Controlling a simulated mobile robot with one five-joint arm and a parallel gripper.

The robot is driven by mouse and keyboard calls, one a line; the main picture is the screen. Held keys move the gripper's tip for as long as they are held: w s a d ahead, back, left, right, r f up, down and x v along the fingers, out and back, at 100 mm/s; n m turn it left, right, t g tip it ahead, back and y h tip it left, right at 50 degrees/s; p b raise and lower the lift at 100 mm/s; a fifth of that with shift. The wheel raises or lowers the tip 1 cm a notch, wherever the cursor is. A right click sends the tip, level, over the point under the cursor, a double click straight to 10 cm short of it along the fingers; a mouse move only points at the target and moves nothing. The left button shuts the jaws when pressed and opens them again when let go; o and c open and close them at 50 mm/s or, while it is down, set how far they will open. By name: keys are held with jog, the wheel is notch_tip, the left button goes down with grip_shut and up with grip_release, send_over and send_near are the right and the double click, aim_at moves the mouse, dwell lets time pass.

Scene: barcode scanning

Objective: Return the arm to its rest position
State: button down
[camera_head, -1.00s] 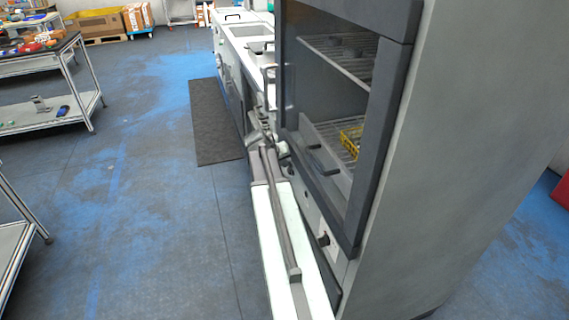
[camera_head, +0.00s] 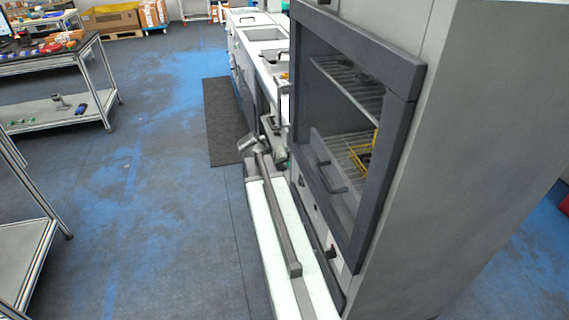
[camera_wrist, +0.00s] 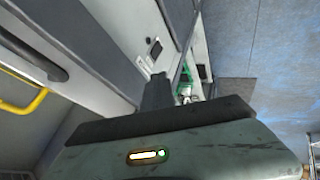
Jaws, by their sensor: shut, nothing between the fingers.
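My arm, pale with a grey rail along it, extends from the bottom of the head view up along the left side of the open-fronted cabinet (camera_head: 405,75). Small grey parts at its far end are hard to tell apart. In the wrist view my gripper (camera_wrist: 157,92) shows as dark, blocky fingers beyond a dark bar, close together with nothing visible between them. The gripper's grey housing below carries a small lit strip. The gripper is close to grey cabinet panels, apart from the dark handle (camera_wrist: 32,52).
Inside the cabinet are wire shelves and a yellow basket (camera_head: 362,152), whose rim also shows in the wrist view (camera_wrist: 25,107). A counter with sinks (camera_head: 262,34) runs behind. Metal tables (camera_head: 85,114) stand left. Blue-grey floor between is clear beside a dark mat (camera_head: 222,120).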

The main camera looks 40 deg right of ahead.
dwell(0.4)
jog(key=w+a+r+n+t+y+p, duration=0.15)
jog(key=w+a, duration=0.25)
jog(key=a, duration=0.6)
jog(key=w+a+n+p, duration=0.15)
jog(key=w+a, duration=0.25)
jog(key=a, duration=0.7)
jog(key=s+a+f+n+g+y, duration=0.1)
jog(key=s+a+n+y, duration=0.1)
jog(key=a, duration=0.9)
jog(key=s+a+f+n+g+y+p, duration=0.1)
jog(key=s+a+n+g+y, duration=0.1)
jog(key=s+a+y, duration=0.2)
jog(key=s+a, duration=0.3)
jog(key=a, duration=0.5)
jog(key=shift+f, duration=0.25)
